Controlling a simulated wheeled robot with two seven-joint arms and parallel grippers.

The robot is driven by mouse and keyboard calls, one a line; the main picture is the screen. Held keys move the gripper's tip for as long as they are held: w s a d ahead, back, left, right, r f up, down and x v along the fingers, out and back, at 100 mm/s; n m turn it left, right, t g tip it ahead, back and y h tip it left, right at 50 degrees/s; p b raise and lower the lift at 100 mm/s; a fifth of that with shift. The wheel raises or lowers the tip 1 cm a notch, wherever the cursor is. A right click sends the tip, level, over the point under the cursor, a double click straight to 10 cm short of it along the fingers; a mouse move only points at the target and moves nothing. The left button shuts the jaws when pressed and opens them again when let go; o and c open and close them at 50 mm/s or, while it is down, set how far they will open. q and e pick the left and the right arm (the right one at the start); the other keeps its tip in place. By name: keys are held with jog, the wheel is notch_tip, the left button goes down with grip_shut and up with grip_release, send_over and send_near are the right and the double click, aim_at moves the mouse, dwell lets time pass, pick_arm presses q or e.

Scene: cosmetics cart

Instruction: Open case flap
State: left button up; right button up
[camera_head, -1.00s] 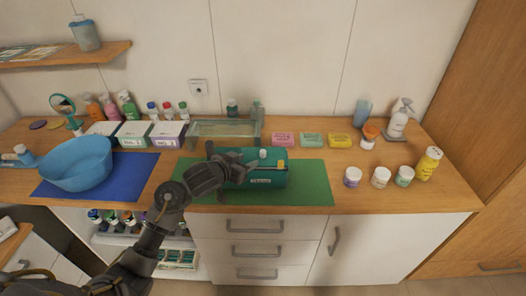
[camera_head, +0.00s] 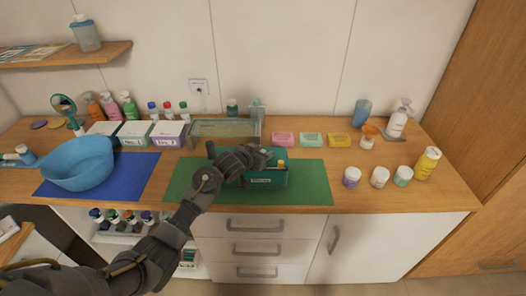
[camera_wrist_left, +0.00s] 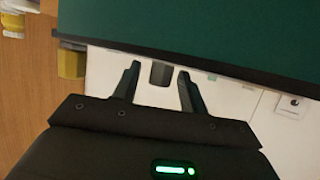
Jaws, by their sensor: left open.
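The teal case (camera_head: 266,181) with a pale label on its front sits on the green mat (camera_head: 316,185). My left gripper (camera_head: 268,155) is over the case's back part and hides much of its top. In the left wrist view a broad teal panel (camera_wrist_left: 210,28) with a dark edge fills the top, probably the case's flap. The open fingers of my left gripper (camera_wrist_left: 158,85) stand apart, with a dark grey tab (camera_wrist_left: 161,73) in the gap between them at the panel's edge. I cannot tell whether they touch it. My right gripper is not in view.
Pink (camera_head: 283,138), green and yellow soap bars lie behind the case. A glass tray (camera_head: 224,130) stands behind left. White jars (camera_head: 351,177) and a yellow bottle (camera_head: 428,163) stand right. A blue bowl (camera_head: 77,164) stands left. The mat's right end is clear.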

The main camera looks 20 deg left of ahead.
pick_arm(q)
jog(key=shift+w+f, duration=0.1)
jog(key=shift+w, duration=0.05)
grip_shut()
jog(key=shift+w, duration=0.1)
dwell(0.3)
